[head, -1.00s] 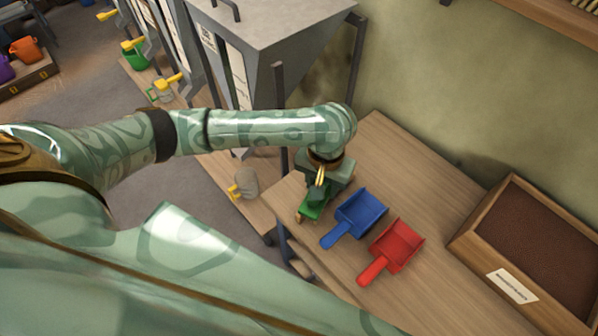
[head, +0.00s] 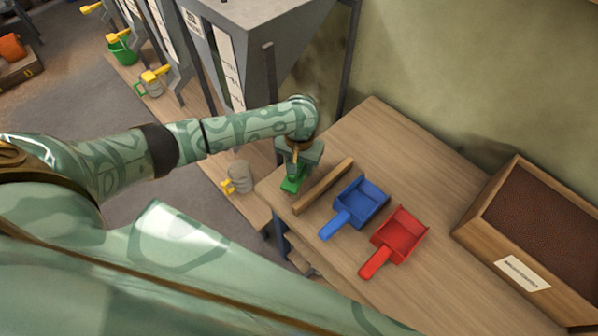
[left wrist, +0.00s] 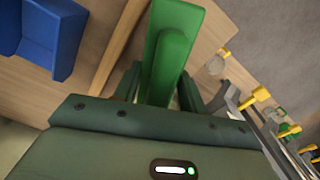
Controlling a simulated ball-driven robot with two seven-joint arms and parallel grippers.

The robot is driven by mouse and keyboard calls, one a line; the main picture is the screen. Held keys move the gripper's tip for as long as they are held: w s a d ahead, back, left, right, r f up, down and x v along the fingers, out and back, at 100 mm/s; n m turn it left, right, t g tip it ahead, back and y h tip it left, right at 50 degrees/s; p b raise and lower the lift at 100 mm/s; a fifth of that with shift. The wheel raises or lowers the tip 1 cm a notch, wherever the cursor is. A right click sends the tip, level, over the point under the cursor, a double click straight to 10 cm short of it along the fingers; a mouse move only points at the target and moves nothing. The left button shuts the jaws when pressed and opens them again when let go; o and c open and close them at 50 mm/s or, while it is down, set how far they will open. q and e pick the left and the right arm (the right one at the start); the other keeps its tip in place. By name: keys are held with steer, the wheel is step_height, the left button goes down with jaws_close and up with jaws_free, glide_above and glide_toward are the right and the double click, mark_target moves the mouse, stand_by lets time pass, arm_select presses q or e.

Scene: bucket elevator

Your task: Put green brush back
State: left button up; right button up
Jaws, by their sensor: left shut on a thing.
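The green brush (head: 293,182) is in my left gripper (head: 296,166), at the left edge of the wooden table (head: 420,195). The left wrist view shows the green brush (left wrist: 172,45) between the two fingers (left wrist: 160,88), which are shut on it. The gripper and arm hide its upper part in the head view. I cannot tell whether the brush touches the table. My right gripper is not in view.
A wooden bar (head: 323,186) lies just right of the brush. A blue scoop (head: 358,203) and a red scoop (head: 398,238) lie further right. A brown-filled box (head: 480,232) stands at the right. A metal hopper (head: 250,50) stands behind; a grey mug (head: 240,177) is at the left.

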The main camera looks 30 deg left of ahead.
arm_select(q)
steer(key=shift+w+a+f, duration=0.15)
steer(key=shift+f, duration=0.15)
steer(key=f+b, duration=0.2)
steer(key=f, duration=0.1)
steer(key=shift+w+a+f, duration=0.15)
steer(key=shift+a+f, duration=0.05)
steer(key=shift+f, duration=0.1)
steer(key=shift+r, duration=0.1)
steer(key=o, duration=0.9)
steer(key=shift+o, duration=0.2)
step_height(320, 180, up, 12)
steer(key=p, duration=0.5)
steer(key=shift+p, duration=0.35)
